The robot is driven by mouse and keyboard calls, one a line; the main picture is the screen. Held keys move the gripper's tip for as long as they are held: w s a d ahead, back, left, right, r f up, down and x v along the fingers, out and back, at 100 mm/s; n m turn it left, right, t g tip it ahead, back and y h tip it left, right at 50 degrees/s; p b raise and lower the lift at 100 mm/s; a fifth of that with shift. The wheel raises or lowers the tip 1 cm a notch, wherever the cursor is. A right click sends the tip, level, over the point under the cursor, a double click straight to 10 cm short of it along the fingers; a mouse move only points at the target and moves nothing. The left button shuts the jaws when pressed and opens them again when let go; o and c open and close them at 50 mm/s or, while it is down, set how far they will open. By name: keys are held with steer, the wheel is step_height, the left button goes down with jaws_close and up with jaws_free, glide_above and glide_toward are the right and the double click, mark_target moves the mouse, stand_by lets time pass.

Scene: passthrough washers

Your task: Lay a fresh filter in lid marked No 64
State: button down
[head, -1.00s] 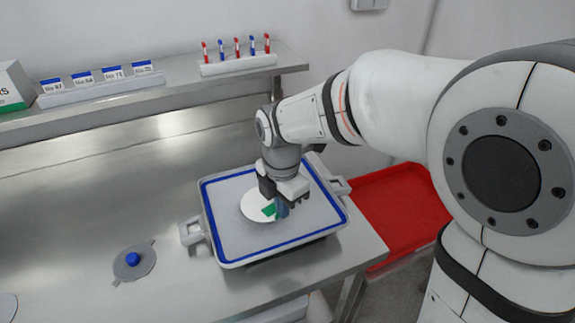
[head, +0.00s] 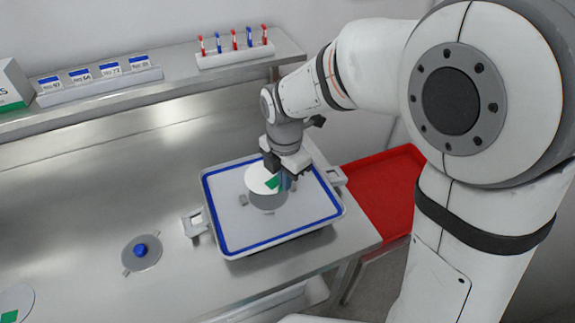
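A white disc (head: 258,177) with a green patch, which looks like a filter, is at my gripper (head: 287,183). The gripper appears shut on its right edge and holds it above the tray (head: 232,248). A grey round piece (head: 267,202) with small tabs shows under the disc on the tray; the disc hides part of it. A grey disc with tabs and a blue knob (head: 141,250), which looks like a lid, lies on the steel bench. Another white disc with a green patch (head: 14,302) is cut off at the lower left. The second shelf card (head: 81,76) seems to read No 64.
The tray has a blue rim and side handles near the bench's right end. A red tray (head: 385,195) stands beyond that edge. The shelf holds a card rack (head: 100,88), a rack of red and blue tubes (head: 236,56) and a white-green box (head: 12,85). The bench's middle is clear.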

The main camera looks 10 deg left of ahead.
steer(key=b, duration=0.4)
glide_above(285, 206)
steer(key=shift+w+f, duration=0.15)
steer(key=shift+f, duration=0.95)
steer(key=shift+w+f, duration=0.1)
steer(key=shift+f, duration=1)
steer(key=shift+s, duration=0.1)
steer(key=shift+f, duration=0.55)
steer(key=shift+f+b, duration=0.55)
steer(key=shift+b, duration=0.05)
steer(key=c, duration=1.1)
jaws_free()
steer(key=shift+c, duration=0.2)
steer(key=shift+r, duration=0.1)
step_height(285, 206, up, 7)
steer(key=p, duration=0.5)
